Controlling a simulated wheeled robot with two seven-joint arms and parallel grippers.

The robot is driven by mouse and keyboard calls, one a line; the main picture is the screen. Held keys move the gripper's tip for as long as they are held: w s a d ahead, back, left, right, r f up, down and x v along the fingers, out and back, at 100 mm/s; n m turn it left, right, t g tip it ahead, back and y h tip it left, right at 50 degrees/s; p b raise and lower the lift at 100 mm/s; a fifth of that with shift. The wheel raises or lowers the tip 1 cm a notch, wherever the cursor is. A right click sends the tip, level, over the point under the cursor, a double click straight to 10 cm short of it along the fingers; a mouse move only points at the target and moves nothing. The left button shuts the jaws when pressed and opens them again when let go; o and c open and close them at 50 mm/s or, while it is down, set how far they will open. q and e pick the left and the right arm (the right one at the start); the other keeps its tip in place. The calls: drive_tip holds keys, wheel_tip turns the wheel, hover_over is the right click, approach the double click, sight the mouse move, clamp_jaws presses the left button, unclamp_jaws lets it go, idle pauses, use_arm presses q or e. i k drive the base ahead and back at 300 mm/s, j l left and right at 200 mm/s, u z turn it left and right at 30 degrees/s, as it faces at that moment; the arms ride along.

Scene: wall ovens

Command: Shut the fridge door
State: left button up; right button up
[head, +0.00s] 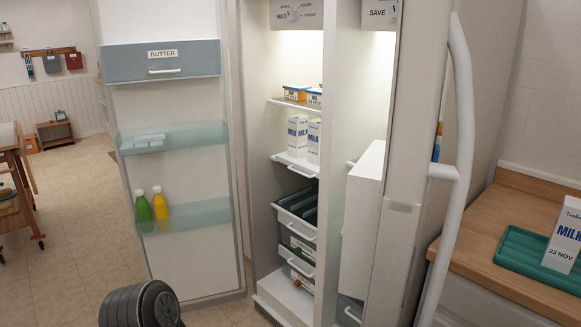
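The fridge (260,130) stands in the middle of the head view with both compartments lit and exposed. Its left door (180,260) is swung wide open to the left, with its inner face and door shelves toward me. The right door (415,120) is also open and seen nearly edge-on. A white bin (365,225) is on its inner side, and a long white handle (465,110) is on its outer side. Neither gripper shows in the head view, so I cannot see their position or whether they are open.
Milk cartons (297,135) stand on a fridge shelf above drawers (300,232). Green (143,210) and yellow (160,207) bottles sit in the left door's lower shelf. A wooden counter (490,275) at right holds a green tray (525,250) and a milk carton (566,235).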

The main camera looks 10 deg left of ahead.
sight(176, 136)
drive_tip(key=i+j+z, duration=0.25)
drive_tip(key=j+z, duration=0.2)
drive_tip(key=j, duration=1.35)
drive_tip(key=j+z, duration=0.5)
drive_tip(key=j, duration=1.3)
drive_tip(key=j+z, duration=0.15)
drive_tip(key=j, duration=0.35)
drive_tip(key=j+z, duration=0.15)
drive_tip(key=j, duration=0.3)
drive_tip(key=j+z, duration=0.15)
drive_tip(key=j, duration=0.35)
drive_tip(key=j+z, duration=0.15)
drive_tip(key=j, duration=0.3)
drive_tip(key=k+j+z, duration=0.15)
drive_tip(key=j, duration=0.35)
drive_tip(key=k+j+z, duration=0.15)
drive_tip(key=j, duration=0.3)
drive_tip(key=j+z, duration=0.1)
drive_tip(key=j, duration=0.35)
drive_tip(key=k+j+z, duration=0.15)
drive_tip(key=j, duration=0.25)
drive_tip(key=j+z, duration=0.1)
drive_tip(key=j, duration=0.9)
